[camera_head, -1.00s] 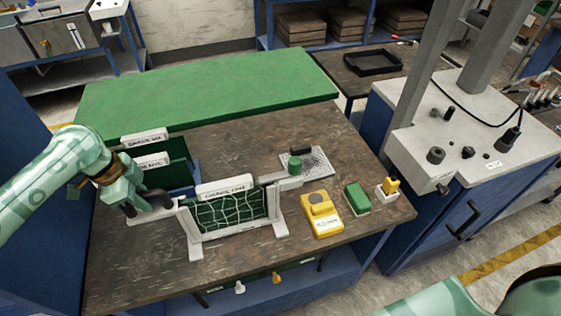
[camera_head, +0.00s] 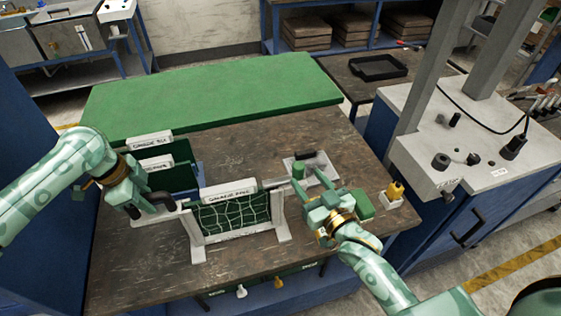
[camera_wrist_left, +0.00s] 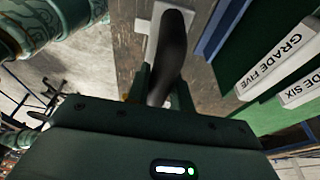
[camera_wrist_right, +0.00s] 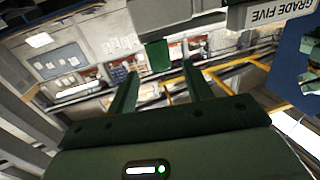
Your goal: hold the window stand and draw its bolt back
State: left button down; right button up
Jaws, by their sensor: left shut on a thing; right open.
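The white window stand (camera_head: 197,238) with its green netted pane (camera_head: 240,212) stands upright on the brown bench. My left gripper (camera_head: 135,206) is shut on the stand's curved black handle (camera_head: 160,201), which also shows between its fingers in the left wrist view (camera_wrist_left: 172,55). The bolt's green knob (camera_head: 298,169) is at the stand's upper right. My right gripper (camera_head: 310,180) is open close in front of this knob. In the right wrist view the knob (camera_wrist_right: 157,55) appears between and just beyond the finger ends; contact is not visible.
Labelled green panels (camera_head: 165,155) stand behind the left gripper. A grey plate (camera_head: 322,165) lies behind the knob. A green block (camera_head: 363,206) and a yellow-topped holder (camera_head: 393,194) are right of my right gripper. The bench's front middle is clear.

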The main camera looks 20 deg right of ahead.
aim_at(295, 163)
jog(key=w, duration=0.3)
jog(key=w+a, duration=0.1)
jog(key=w, duration=0.3)
jog(key=shift+w+a, duration=0.2)
jog(key=shift+w, duration=0.05)
jog(key=shift+c, duration=0.2)
grip_shut()
jog(key=d, duration=0.5)
jog(key=shift+d, duration=0.35)
pick_arm(q)
jog(key=shift+a, duration=0.1)
pick_arm(e)
jog(key=shift+f, duration=0.1)
jog(key=shift+o, duration=0.2)
grip_release()
jog(key=shift+s, duration=0.1)
